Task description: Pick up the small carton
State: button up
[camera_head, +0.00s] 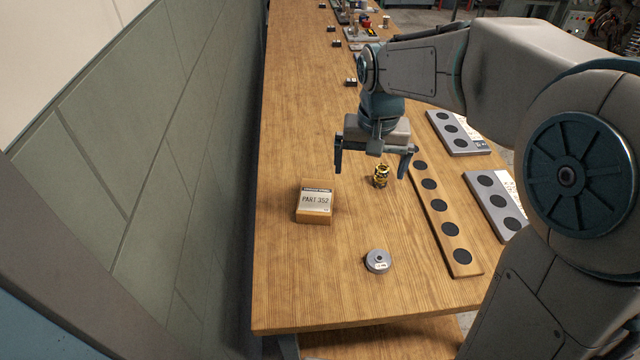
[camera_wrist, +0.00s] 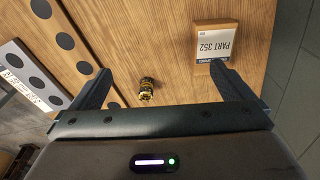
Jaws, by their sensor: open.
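My gripper (camera_head: 376,168) is open and empty above the bench, to the right of the carton and farther back. In the wrist view its two fingers (camera_wrist: 160,78) are spread wide with nothing between the tips.
A small brass-and-black part (camera_head: 381,176) stands below my gripper. A round grey metal piece (camera_head: 378,261) lies nearer the front. A wooden strip with black discs (camera_head: 437,207) and grey trays (camera_head: 457,131) lie to the right. A green-grey wall (camera_head: 160,150) runs along the left.

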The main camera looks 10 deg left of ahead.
jog(key=w+a+f+g, duration=0.1)
jog(key=w+a+f, duration=0.15)
jog(key=a, duration=0.35)
jog(key=w+a+f, duration=0.1)
jog(key=w+a, duration=0.2)
jog(key=a, duration=0.2)
jog(key=p, duration=0.1)
send_over(316, 196)
notch_tip(316, 196, down, 8)
jog(key=shift+s+d+r, duration=0.1)
jog(key=shift+s, duration=0.05)
jog(key=shift+w+f+p, duration=0.2)
jog(key=shift+f+p, duration=0.45)
jog(key=shift+f, duration=2.5)
jog(key=c, duration=1.2)
jog(key=shift+r, duration=0.1)
